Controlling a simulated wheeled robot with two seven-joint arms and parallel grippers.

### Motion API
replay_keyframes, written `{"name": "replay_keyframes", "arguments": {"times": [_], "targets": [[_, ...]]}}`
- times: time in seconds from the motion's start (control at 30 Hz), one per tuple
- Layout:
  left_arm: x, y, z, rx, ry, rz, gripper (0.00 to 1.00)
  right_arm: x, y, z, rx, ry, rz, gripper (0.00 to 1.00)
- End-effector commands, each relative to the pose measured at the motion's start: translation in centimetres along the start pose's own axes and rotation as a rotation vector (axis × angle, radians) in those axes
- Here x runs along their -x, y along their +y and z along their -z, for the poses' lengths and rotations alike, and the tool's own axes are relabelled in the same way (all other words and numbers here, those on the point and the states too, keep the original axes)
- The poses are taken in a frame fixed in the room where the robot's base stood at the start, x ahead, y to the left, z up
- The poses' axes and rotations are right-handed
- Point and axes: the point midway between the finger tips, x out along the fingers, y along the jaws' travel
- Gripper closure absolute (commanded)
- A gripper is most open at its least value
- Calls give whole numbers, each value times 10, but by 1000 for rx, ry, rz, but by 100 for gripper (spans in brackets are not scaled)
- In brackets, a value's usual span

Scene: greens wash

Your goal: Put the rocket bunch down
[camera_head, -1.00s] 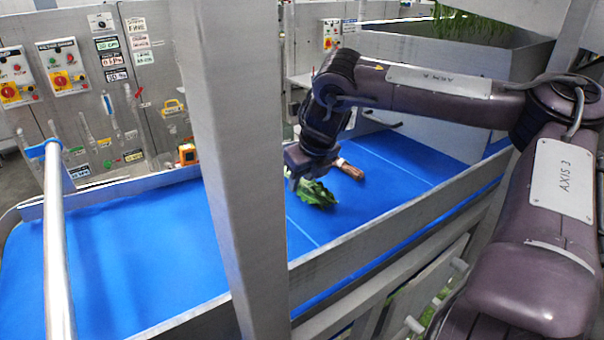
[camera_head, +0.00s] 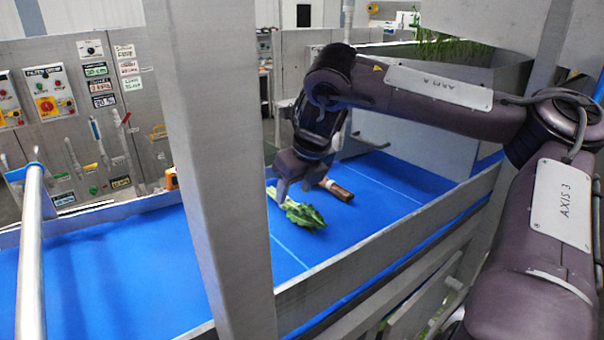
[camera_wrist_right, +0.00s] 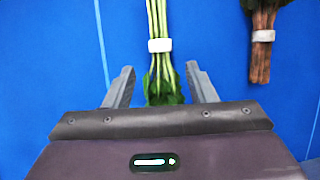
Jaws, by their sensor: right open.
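The rocket bunch (camera_head: 302,213), green leaves with pale stems, lies on the blue belt (camera_head: 385,190) in the head view. In the right wrist view its stems (camera_wrist_right: 158,18) run up from a white band, with leaves below the band. My right gripper (camera_head: 294,190) is open just above the bunch. In the right wrist view its fingers (camera_wrist_right: 158,80) stand apart on either side of the leaves, touching neither side visibly. My left gripper is not in view.
A second bunch with brown stems (camera_head: 338,190) and a white band lies on the belt to the right; its stems (camera_wrist_right: 260,55) show in the wrist view. A grey upright post (camera_head: 215,150) stands in front of the belt. Metal side walls (camera_head: 400,235) edge the belt.

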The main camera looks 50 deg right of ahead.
Motion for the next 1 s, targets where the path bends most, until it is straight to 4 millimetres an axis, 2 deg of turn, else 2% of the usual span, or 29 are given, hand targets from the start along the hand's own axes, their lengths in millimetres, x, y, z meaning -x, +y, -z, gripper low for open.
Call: {"name": "replay_keyframes", "arguments": {"times": [0.03,0.2,0.4,1.0], "targets": [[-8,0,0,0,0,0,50,10,0,0,1,-9,2,49],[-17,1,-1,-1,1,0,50,46,0,0,-1,-7,2,49],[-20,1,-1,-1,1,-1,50,70,0,0,0,-2,1,49],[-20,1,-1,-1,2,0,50,75,0,0,-1,0,0,49]]}}
